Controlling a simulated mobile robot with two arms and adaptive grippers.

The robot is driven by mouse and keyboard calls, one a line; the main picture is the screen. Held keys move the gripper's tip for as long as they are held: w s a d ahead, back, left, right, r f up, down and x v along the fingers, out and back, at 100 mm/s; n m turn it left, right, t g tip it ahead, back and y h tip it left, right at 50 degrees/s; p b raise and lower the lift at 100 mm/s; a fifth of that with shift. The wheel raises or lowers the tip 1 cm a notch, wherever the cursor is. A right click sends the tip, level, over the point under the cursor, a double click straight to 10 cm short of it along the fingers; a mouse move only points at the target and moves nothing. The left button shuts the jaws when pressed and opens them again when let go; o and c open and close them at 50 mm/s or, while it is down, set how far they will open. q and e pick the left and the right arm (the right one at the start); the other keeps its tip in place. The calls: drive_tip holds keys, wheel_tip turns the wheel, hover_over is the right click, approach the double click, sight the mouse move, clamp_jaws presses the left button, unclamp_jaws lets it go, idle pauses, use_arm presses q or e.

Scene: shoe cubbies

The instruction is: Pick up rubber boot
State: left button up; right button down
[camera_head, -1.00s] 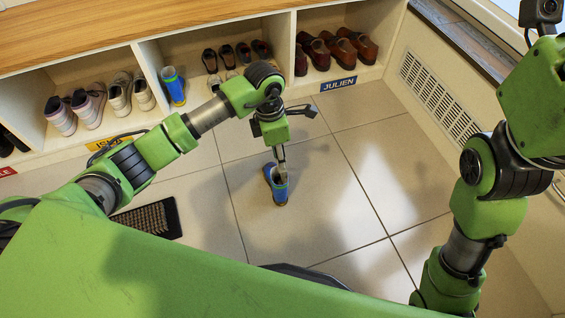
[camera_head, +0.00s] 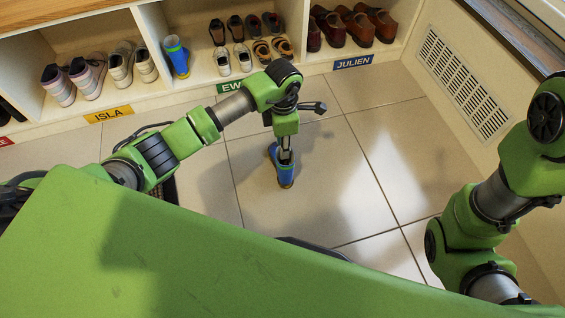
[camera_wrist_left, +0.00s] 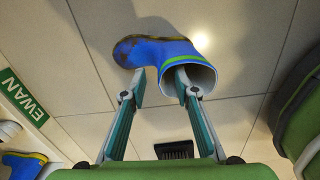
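A blue rubber boot (camera_head: 285,170) with a yellow-green band is on the floor tiles, or very close above them, in front of the cubbies. In the left wrist view the boot (camera_wrist_left: 168,58) has its brown-marked toe to the left and its opening to the lower right. My left gripper (camera_head: 285,153) is down at the boot's top. In the wrist view its fingertips (camera_wrist_left: 161,78) are apart, with part of the boot's shaft between them; the right finger overlaps the opening. Whether they press on the boot is unclear. My right gripper is out of view.
A matching blue boot (camera_head: 177,57) stands in a cubby between pairs of shoes. Name labels mark the cubbies, such as JULIEN (camera_head: 353,62) and ISLA (camera_head: 107,113). A wall vent (camera_head: 463,85) is at the right. Floor around the boot is clear.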

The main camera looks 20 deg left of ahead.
use_arm(q)
wheel_tip(320, 180, down, 4)
drive_tip(key=shift+f+b, duration=0.1)
drive_tip(key=shift+b, duration=0.85)
drive_tip(key=shift+r, duration=0.2)
clamp_jaws()
drive_tip(key=shift+r, duration=0.1)
